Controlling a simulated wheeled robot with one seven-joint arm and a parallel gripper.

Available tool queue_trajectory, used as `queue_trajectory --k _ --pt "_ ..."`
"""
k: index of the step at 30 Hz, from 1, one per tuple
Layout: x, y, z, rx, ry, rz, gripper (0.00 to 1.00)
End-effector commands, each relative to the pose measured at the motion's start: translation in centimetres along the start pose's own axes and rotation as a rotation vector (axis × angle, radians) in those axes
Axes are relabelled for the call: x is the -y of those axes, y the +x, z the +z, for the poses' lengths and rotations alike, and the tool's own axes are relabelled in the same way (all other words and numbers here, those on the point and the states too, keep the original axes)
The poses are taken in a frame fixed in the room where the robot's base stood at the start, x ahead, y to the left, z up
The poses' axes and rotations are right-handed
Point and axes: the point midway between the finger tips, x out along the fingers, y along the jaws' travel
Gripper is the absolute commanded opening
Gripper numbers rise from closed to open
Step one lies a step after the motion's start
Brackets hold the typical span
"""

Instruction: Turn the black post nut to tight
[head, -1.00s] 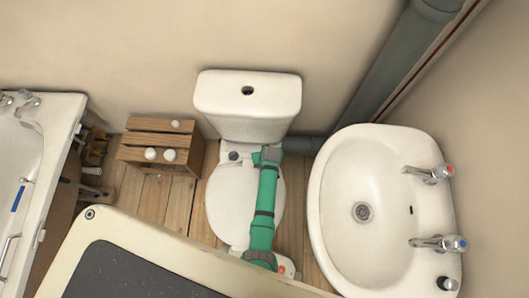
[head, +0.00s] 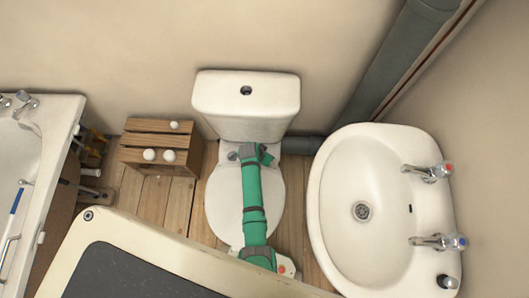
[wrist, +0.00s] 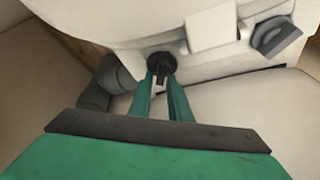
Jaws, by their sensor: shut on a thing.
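The black post nut (wrist: 161,63) is a small round dark piece low on the white toilet, in the upper middle of the wrist view. My gripper (wrist: 159,82) reaches up to it with two green fingers, close together at the nut, and is shut on it. The fingertips partly cover the nut's lower side. In the head view my gripper (head: 262,154) is at the rear of the toilet seat, just below the cistern, and my arm hides the nut there.
The toilet cistern (head: 246,106) stands above the seat. A grey pipe (head: 301,146) runs behind on the right, close beside my fingers in the wrist view. A basin (head: 330,190) is at the right, a wooden cabinet (head: 158,158) and a bath (head: 62,130) at the left.

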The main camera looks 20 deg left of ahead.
Motion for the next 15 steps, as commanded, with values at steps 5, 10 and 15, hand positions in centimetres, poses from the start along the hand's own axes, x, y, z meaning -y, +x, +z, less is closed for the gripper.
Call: queue_trajectory --k 5,10,15 --pt "0.07 0.04 0.21 0.004 0.063 0.026 0.00" --pt "0.00 0.05 0.26 0.005 0.106 0.045 0.00" --pt "-0.01 0.06 0.30 0.005 0.135 0.056 0.00"
